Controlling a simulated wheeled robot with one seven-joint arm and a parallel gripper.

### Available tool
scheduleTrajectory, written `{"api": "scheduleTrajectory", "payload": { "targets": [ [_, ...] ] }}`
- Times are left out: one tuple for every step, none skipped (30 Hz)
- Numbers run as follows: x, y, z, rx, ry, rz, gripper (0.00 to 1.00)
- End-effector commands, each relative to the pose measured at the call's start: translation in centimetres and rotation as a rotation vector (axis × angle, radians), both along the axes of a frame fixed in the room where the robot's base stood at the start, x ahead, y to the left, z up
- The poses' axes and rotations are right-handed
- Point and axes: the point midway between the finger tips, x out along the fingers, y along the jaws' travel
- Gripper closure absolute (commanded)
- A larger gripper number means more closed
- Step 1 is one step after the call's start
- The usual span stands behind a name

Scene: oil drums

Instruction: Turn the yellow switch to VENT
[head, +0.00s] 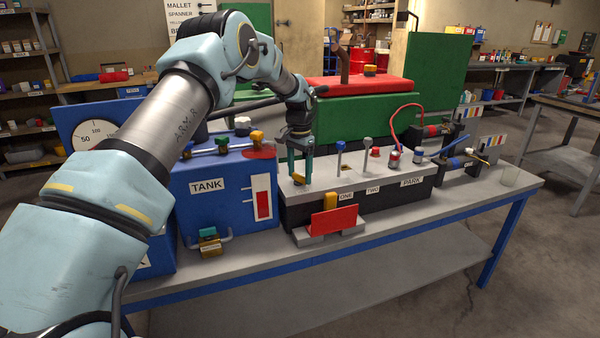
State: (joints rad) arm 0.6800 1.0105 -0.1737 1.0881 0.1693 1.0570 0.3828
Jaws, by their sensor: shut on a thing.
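My gripper (301,166) points straight down over the left end of the grey-topped black control box (410,201). Its teal fingers are shut around a small upright part on the box top. A yellow-orange bit of this part, seemingly the yellow switch (298,179), shows low at the fingertips; the fingers hide the rest. I cannot tell which way it is turned. No VENT label is readable. The box front reads ONE, TWO and PARK.
Two upright levers (340,157) (367,154) stand close right of my gripper. The blue TANK box (223,200) with coloured knobs is close left. A red plate (333,222) stands in front. A green case (365,120) is behind. The bench's right front (450,220) is clear.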

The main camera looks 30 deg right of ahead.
Motion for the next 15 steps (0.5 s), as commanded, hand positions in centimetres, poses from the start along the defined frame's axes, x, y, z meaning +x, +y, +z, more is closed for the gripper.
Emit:
{"api": "scheduleTrajectory", "payload": {
  "targets": [
    [0.11, -0.04, 0.17, -0.004, -0.003, -0.043, 0.81],
    [0.10, -0.03, 0.18, -0.004, -0.003, -0.069, 0.81],
    [0.10, -0.01, 0.18, -0.004, -0.003, -0.105, 0.81],
    [0.09, 0.00, 0.18, -0.004, -0.003, -0.130, 0.81],
    [0.08, 0.01, 0.19, -0.004, -0.003, -0.156, 0.81],
    [0.07, 0.00, 0.19, -0.004, -0.003, -0.189, 0.81],
    [0.07, 0.01, 0.20, -0.004, -0.003, -0.212, 0.81],
    [0.07, 0.02, 0.20, -0.004, -0.003, -0.234, 0.81],
    [0.07, 0.04, 0.21, -0.004, -0.003, -0.262, 0.81],
    [0.08, 0.06, 0.21, -0.004, -0.003, -0.283, 0.81],
    [0.08, 0.07, 0.21, -0.004, -0.003, -0.301, 0.81],
    [0.09, 0.10, 0.21, -0.005, -0.004, -0.324, 0.81],
    [0.09, 0.10, 0.22, -0.005, -0.004, -0.341, 0.81],
    [0.10, 0.11, 0.22, -0.005, -0.004, -0.357, 0.81],
    [0.10, 0.11, 0.22, -0.005, -0.004, -0.376, 0.81]
  ]
}}
